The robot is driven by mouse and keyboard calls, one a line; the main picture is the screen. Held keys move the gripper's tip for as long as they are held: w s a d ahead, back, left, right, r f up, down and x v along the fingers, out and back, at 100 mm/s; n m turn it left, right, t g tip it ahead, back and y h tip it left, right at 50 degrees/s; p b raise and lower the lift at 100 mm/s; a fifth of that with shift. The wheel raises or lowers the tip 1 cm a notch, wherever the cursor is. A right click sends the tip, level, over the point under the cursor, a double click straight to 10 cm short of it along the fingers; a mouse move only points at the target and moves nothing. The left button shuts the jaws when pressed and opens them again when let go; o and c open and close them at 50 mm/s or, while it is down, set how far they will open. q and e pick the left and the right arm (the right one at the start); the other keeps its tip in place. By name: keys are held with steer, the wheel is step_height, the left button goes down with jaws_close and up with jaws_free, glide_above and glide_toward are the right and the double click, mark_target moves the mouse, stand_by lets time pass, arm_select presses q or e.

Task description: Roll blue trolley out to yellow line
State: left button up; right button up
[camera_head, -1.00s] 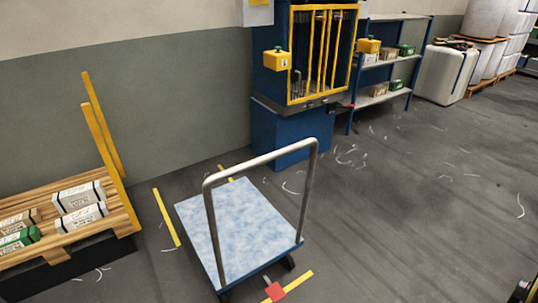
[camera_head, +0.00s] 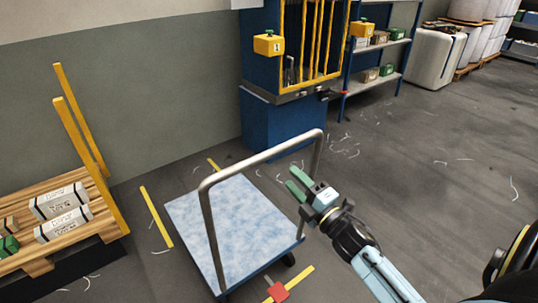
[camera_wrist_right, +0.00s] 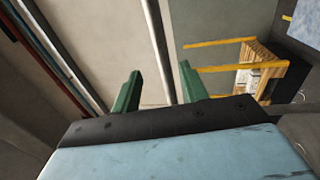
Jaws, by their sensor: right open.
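The blue trolley (camera_head: 235,225) stands on the floor in the head view, with a pale blue mottled deck and a grey tube handle (camera_head: 262,157) arching over its near right side. Yellow line pieces (camera_head: 157,216) lie on the floor left of it, behind it and at its near right corner (camera_head: 306,275). A red marker (camera_head: 278,291) lies at that near corner line. My right gripper (camera_head: 302,185) is open and empty, just right of the handle; I cannot tell whether it touches. In the right wrist view its green fingers (camera_wrist_right: 157,90) stand apart. My left gripper is not in view.
A wooden pallet (camera_head: 100,226) with boxes and yellow posts stands at the left. A blue machine (camera_head: 283,125) with yellow bars and a shelf (camera_head: 375,82) stand at the back. Open floor with scattered white threads lies to the right.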

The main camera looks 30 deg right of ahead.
mark_target(269, 154)
steer(key=x, duration=1.1)
steer(key=shift+w+d, duration=0.1)
steer(key=shift+w, duration=0.05)
steer(key=shift+f, duration=0.1)
jaws_close()
stand_by(0.9)
